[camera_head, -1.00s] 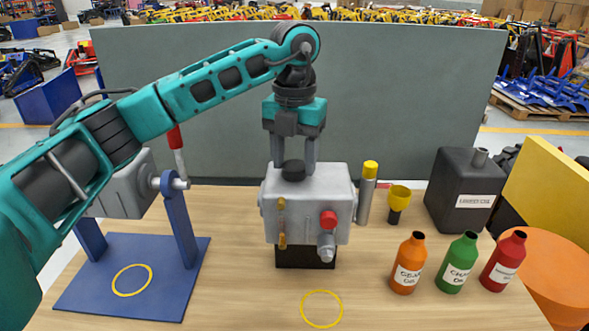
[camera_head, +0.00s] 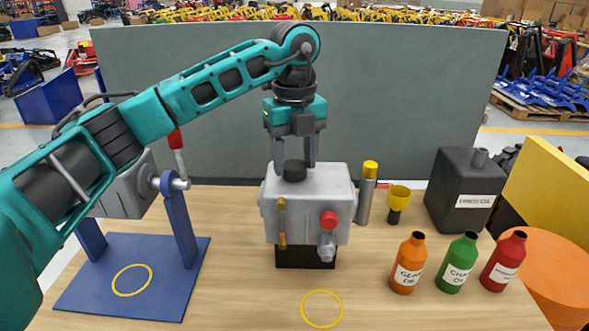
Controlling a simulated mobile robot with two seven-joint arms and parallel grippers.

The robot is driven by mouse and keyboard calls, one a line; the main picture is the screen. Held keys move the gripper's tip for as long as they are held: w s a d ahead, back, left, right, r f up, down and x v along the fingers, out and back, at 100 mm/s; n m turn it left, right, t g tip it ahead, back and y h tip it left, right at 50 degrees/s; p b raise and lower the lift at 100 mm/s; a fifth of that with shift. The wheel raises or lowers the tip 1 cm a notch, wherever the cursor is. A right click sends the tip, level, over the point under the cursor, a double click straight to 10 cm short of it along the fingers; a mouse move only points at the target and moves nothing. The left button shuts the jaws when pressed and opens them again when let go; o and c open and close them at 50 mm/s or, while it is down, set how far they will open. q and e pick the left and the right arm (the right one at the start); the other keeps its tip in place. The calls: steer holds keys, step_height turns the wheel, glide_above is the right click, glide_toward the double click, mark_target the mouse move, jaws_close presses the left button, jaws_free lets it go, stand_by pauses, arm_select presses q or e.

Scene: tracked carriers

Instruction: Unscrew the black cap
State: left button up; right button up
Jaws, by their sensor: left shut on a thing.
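The black cap (camera_head: 295,171) sits on top of the grey gearbox housing (camera_head: 308,203), toward the left of its upper face. My left gripper (camera_head: 295,168) points straight down over the housing, with one finger on each side of the cap. It is shut on the cap. The housing stands upright on a dark base, with a red cap, a brass fitting and a grey fitting on its front. I cannot tell whether the cap has lifted from the housing. My right gripper is not in view.
A blue stand (camera_head: 135,275) holding a grey unit is at the left. Orange (camera_head: 408,265), green (camera_head: 458,265) and red (camera_head: 504,262) bottles stand at the right, before a black canister (camera_head: 464,190). A yellow-topped cylinder (camera_head: 367,195) and yellow funnel (camera_head: 399,200) stand right of the housing.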

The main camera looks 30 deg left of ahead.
arm_select(q)
steer(key=shift+n, duration=1.3)
steer(key=shift+f, duration=0.1)
steer(key=shift+n, duration=0.8)
steer(key=shift+r+n, duration=0.25)
steer(key=shift+n, duration=0.85)
steer(key=shift+c, duration=0.8)
steer(key=shift+r, duration=0.2)
steer(key=shift+r, duration=1.25)
steer(key=shift+r, duration=1.75)
